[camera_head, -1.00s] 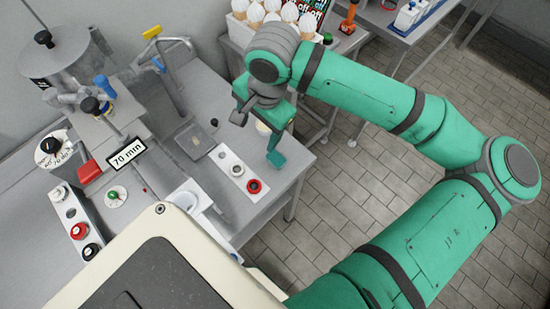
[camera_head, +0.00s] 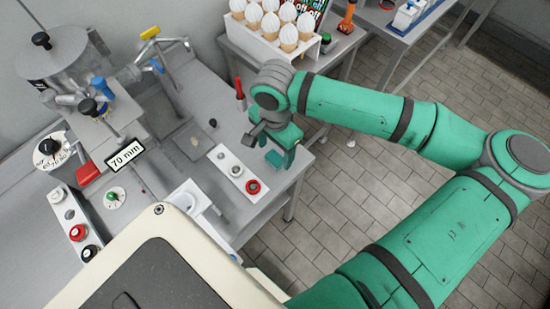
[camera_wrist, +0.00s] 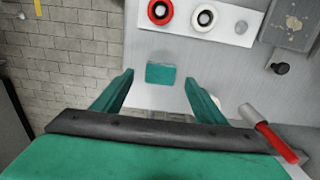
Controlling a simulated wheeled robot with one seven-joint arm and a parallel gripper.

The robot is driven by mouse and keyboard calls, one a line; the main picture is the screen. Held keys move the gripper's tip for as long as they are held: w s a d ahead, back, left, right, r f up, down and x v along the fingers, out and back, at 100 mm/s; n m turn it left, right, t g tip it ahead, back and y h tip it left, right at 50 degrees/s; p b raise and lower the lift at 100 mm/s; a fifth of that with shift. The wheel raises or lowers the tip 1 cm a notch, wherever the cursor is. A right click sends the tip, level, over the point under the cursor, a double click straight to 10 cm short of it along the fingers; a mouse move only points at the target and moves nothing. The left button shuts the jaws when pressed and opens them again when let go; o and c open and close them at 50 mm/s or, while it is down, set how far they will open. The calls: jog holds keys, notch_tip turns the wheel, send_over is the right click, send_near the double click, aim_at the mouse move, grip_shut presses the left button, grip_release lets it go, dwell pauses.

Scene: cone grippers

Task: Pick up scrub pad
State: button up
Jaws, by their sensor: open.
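The scrub pad (camera_wrist: 160,73) is a small teal rectangle lying on the grey table near its edge in the wrist view. It also shows in the head view as a teal patch (camera_head: 273,158) close to the table corner. My green gripper (camera_wrist: 159,80) is open and empty. In the wrist view its two fingers lie to either side of the pad, apart from it in the picture; the height gap is hard to judge. In the head view my gripper (camera_head: 281,152) is low over the table corner, beside the pad.
A white panel (camera_head: 238,172) with a red button lies left of the pad. A red-handled tool (camera_wrist: 277,143) lies nearby in the wrist view. The table edge is close to the pad, with tiled floor beyond. A cone holder (camera_head: 270,45) stands on the table behind.

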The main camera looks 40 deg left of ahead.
aim_at(275, 160)
jog(key=shift+f, duration=1.3)
jog(key=c, duration=1.1)
jog(key=shift+r, duration=0.1)
